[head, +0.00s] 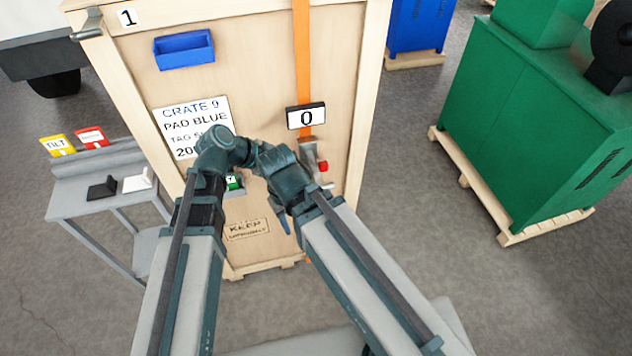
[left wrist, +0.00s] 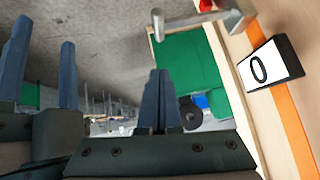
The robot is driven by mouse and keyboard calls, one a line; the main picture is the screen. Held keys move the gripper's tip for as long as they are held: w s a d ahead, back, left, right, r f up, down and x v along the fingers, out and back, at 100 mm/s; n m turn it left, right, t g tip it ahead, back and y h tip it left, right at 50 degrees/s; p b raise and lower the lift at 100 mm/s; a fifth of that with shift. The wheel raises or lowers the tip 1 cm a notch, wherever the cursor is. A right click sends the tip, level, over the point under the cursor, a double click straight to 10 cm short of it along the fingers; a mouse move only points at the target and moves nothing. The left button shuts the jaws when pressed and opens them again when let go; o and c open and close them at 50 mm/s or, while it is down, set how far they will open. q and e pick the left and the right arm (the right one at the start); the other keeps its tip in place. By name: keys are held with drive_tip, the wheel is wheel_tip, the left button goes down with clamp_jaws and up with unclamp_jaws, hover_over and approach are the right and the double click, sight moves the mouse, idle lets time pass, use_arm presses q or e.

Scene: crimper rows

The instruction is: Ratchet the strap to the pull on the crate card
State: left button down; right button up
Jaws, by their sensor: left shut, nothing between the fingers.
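The wooden crate (head: 250,90) carries a white card (head: 190,115) reading CRATE 9, PAD BLUE; its lower lines are partly hidden by my left arm. An orange strap (head: 302,50) runs down the crate front. A display (head: 305,117) on it reads 0, also seen in the left wrist view (left wrist: 268,65). Below it sits a grey ratchet (head: 309,157) with a red knob (head: 323,166); its handle bar (left wrist: 190,19) shows in the left wrist view. My left gripper (left wrist: 156,75) is shut and empty, apart from the handle. My right gripper (left wrist: 44,35) is open, fingers apart.
A blue bin (head: 184,50) hangs on the crate's upper front. A grey cart (head: 105,195) at left bears yellow and red cards and two small blocks. A green machine (head: 510,120) stands on a pallet at right. Floor between is clear.

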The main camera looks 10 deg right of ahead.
use_arm(q)
drive_tip(key=shift+d, duration=0.15)
drive_tip(key=b, duration=0.9)
hover_over(325, 185)
drive_tip(key=s+a, duration=0.1)
drive_tip(key=a, duration=0.2)
wheel_tip(325, 185, down, 9)
drive_tip(key=shift+d+r, duration=0.1)
drive_tip(key=shift+w+f+b, duration=0.2)
drive_tip(key=shift+f+b, duration=0.75)
drive_tip(key=shift+f, duration=0.1)
use_arm(e)
wheel_tip(325, 185, down, 11)
